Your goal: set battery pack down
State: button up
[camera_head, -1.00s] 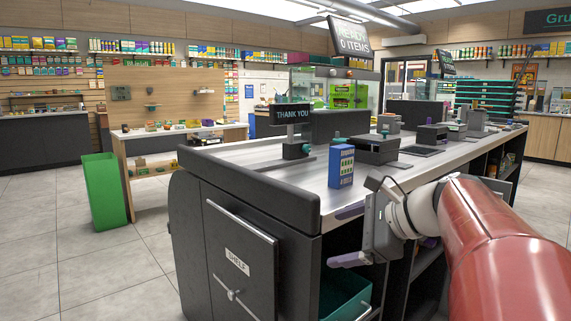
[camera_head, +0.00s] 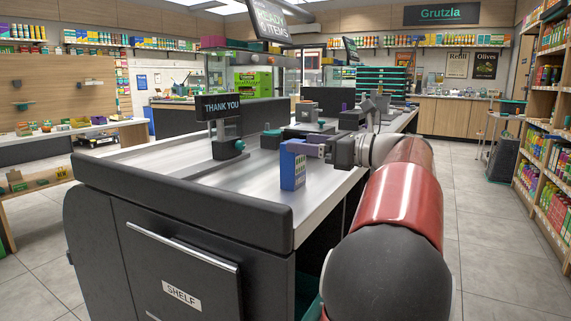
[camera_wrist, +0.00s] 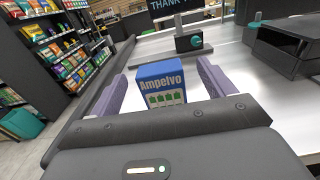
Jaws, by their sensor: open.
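The battery pack is a blue box (camera_head: 293,168) standing upright on the metal counter (camera_head: 250,176), near its front right edge. In the wrist view the same box (camera_wrist: 161,84) faces me, with "Ampelvo" and green batteries printed on it. My gripper (camera_head: 311,148) is at the upper part of the box, reaching in from the right. In the wrist view my gripper (camera_wrist: 162,72) is open, with one purple finger on each side of the box. Gaps show between the fingers and the box. The lower part of the box is hidden by my gripper body there.
A "THANK YOU" sign (camera_head: 221,106) on a post stands left of the box. A dark tray-like unit (camera_wrist: 287,45) stands to the right in the wrist view. A raised dark rim (camera_head: 190,200) borders the counter's near end. Bare metal lies left of the box.

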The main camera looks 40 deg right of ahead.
jog(key=x, duration=0.5)
jog(key=shift+w+a+f, duration=0.15)
jog(key=shift+w+a, duration=0.1)
jog(key=shift+w, duration=0.1)
jog(key=c, duration=1.2)
jog(key=shift+r+p, duration=1.1)
jog(key=shift+r, duration=8.85)
jog(key=shift+r, duration=0.1)
